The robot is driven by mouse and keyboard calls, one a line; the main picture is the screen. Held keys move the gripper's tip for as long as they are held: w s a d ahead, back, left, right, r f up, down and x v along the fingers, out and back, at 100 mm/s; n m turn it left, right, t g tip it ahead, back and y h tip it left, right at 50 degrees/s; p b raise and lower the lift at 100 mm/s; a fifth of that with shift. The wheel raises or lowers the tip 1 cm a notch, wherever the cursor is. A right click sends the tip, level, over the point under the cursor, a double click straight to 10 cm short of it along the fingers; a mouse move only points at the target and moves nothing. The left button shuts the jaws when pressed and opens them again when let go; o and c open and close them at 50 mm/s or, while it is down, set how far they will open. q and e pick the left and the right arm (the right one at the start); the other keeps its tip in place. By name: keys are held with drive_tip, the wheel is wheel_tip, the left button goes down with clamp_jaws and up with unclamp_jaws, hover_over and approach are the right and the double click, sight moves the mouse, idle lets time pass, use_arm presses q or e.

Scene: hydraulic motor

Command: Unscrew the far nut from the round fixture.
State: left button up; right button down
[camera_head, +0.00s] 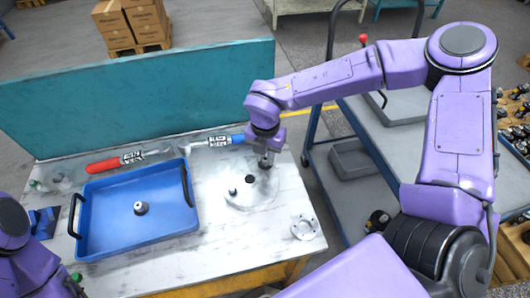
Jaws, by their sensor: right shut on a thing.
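The round fixture (262,199) is a pale disc on the white marble-like table. Two small dark pieces stand on it, one near its middle (249,179) and one at its left (232,193). My right gripper (266,163) points down at the far edge of the fixture and is shut on the far nut, which the fingers mostly hide. I cannot tell how far the nut is turned. My left arm shows only at the lower left corner, and its gripper is not in view.
A blue tray (108,248) with a dark-topped metal piece (140,208) stands left of the fixture. A red-handled tool (103,166) and a blue-handled tool (238,139) lie behind. A metal flange (304,227) lies front right. A teal panel (150,95) closes the back.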

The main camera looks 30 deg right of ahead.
drive_tip(key=c, duration=1.2)
unclamp_jaws()
drive_tip(key=m+b, duration=0.2)
drive_tip(key=m, duration=0.1)
drive_tip(key=m+b, duration=0.5)
drive_tip(key=m, duration=0.1)
drive_tip(key=shift+f+b, duration=0.3)
drive_tip(key=shift+f, duration=0.1)
drive_tip(key=shift+r+m, duration=0.2)
drive_tip(key=shift+m, duration=0.3)
drive_tip(key=shift+r, duration=0.2)
drive_tip(key=shift+c, duration=0.3)
